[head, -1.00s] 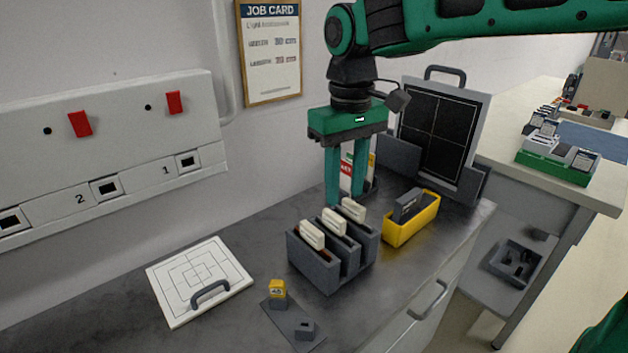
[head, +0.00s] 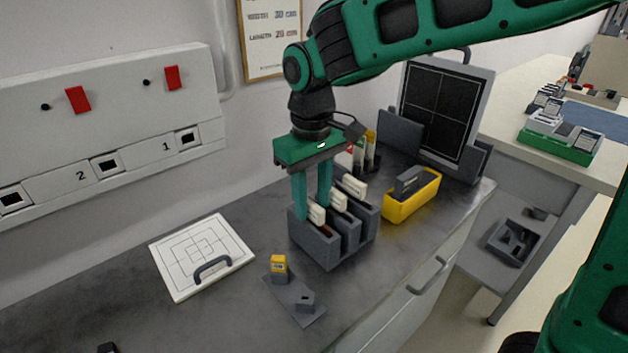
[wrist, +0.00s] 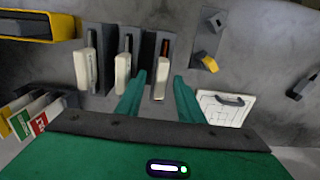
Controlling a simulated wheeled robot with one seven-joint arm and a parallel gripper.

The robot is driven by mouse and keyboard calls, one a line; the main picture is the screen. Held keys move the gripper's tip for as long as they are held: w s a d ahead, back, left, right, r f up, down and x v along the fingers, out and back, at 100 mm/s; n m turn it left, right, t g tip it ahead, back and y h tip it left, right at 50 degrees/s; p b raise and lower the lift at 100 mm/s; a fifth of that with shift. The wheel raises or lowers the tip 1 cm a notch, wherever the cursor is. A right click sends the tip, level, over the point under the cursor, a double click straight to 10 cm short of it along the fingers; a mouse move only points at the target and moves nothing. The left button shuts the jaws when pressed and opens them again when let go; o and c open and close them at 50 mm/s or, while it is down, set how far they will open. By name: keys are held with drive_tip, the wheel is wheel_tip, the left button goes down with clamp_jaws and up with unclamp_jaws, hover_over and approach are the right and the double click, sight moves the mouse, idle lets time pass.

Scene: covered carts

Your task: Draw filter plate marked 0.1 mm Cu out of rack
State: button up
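The dark grey rack (head: 318,250) stands on the bench and holds three filter plates with cream grips: a left plate (head: 317,214), a middle plate (head: 338,200) and a right plate (head: 355,186). No thickness marking is readable on them. My gripper (head: 312,208) is open above the rack's left end, fingers pointing down. In the wrist view, the left plate's cream grip (wrist: 160,91) shows between my two spread fingers (wrist: 160,77). The other two grips (wrist: 122,78) lie to the left of the fingers. I cannot tell whether a finger touches the left plate.
A yellow bin (head: 412,205) stands right of the rack, with a dark panel (head: 440,110) behind it. Upright coloured cards (head: 365,155) stand behind the rack. A white handled plate (head: 200,255) and a small base with a yellow block (head: 279,264) lie left and front.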

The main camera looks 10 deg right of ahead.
drive_tip(key=shift+f, duration=0.7)
drive_tip(key=shift+c, duration=0.6)
clamp_jaws()
drive_tip(key=c, duration=0.6)
unclamp_jaws()
clamp_jaws()
drive_tip(key=shift+r, duration=0.1)
wheel_tip(320, 180, up, 10)
drive_tip(key=shift+r, duration=0.2)
idle(1.6)
